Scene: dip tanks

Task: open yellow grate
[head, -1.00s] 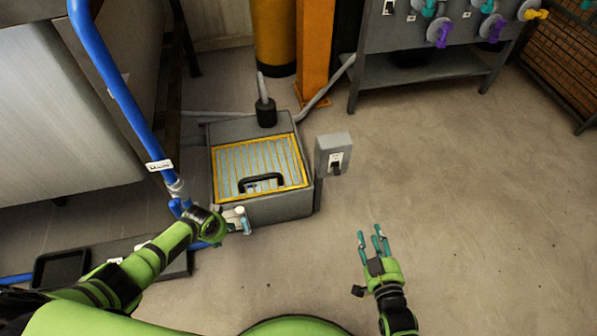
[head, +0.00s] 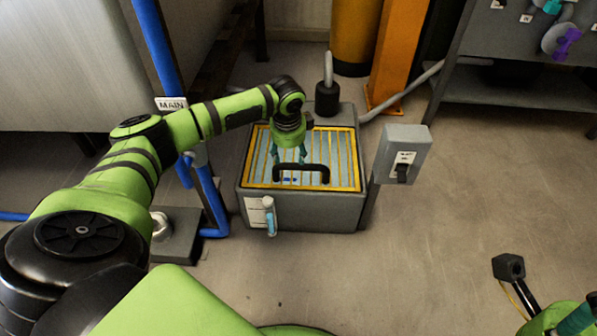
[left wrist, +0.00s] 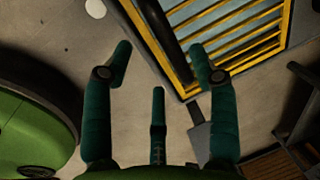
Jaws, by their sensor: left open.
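The yellow-framed grate (head: 346,160) lies shut and flat on top of a grey box (head: 318,210). Its black arched handle (head: 302,168) stands near the front edge. My left gripper (head: 290,157) is open and empty, pointing down over the grate just behind the handle. In the left wrist view the open teal fingers (left wrist: 161,62) spread below the dark handle bar (left wrist: 165,35), with the grate (left wrist: 240,40) at upper right. I cannot tell whether a finger touches the handle. My right gripper (head: 578,318) is partly cut off at the lower right corner.
A grey switch box (head: 402,152) stands close to the grate's right side. A blue pipe (head: 160,50) rises on the left. An orange post (head: 395,55) and yellow cylinder (head: 355,35) stand behind. The floor at right is clear.

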